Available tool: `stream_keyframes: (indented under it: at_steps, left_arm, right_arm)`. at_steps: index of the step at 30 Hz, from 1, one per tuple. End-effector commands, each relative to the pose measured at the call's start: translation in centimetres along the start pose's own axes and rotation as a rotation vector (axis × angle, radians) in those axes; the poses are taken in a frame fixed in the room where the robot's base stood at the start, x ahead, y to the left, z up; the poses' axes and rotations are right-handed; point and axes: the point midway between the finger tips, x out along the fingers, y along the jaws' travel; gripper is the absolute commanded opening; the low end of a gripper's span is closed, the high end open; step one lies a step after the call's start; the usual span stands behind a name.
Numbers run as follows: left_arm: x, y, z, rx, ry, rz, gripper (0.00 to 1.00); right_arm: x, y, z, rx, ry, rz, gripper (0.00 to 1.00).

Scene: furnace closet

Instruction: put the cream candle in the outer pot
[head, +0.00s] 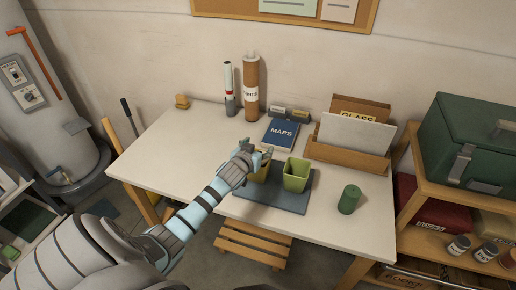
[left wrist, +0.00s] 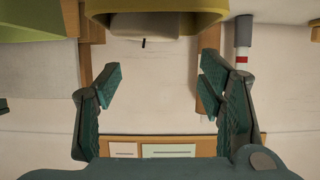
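My left gripper (head: 262,156) reaches over the ochre pot (head: 258,174) on the dark mat (head: 270,202). In the left wrist view the left gripper (left wrist: 158,85) is open, its fingers wide apart with nothing between the tips. The ochre pot's rim (left wrist: 205,18) shows at the top of that upside-down view. The cream candle (left wrist: 145,24), with a black wick, stands out from that rim and appears to be inside the pot; the gripper hides it in the head view. A lime green pot (head: 297,175) stands to the right. My right gripper is out of view.
A dark green cylinder (head: 349,200) stands on the white table (head: 165,148) right of the mat. Behind are a blue maps book (head: 281,132), tall tubes (head: 251,90) and a wooden file holder (head: 340,157). The table's left side is clear.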

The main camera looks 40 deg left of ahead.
Motion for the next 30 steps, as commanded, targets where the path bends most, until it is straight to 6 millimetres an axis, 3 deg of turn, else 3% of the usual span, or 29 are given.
stream_keyframes:
  at_steps: [8, 11, 22, 25, 30]
  left_arm:
    - [-0.1, 0.0, -0.2, 0.0, 0.0, 0.0, 0.64]
    - [-0.5, 0.0, -1.3, 0.0, 0.001, 0.0, 0.64]
    - [-10.3, 0.0, -1.3, 0.004, -0.001, 0.001, 0.64]
    - [-11.8, 0.0, -1.2, 0.002, -0.002, 0.0, 0.64]
    - [-12.5, 0.0, -1.2, 0.0, 0.0, -0.001, 0.64]
  right_arm:
    - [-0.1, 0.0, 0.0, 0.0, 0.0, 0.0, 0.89]
    - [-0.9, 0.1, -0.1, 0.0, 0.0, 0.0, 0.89]
    - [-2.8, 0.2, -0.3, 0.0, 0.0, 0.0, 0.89]
    - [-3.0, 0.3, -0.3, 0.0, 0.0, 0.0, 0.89]
    - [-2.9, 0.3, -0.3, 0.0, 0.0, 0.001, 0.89]
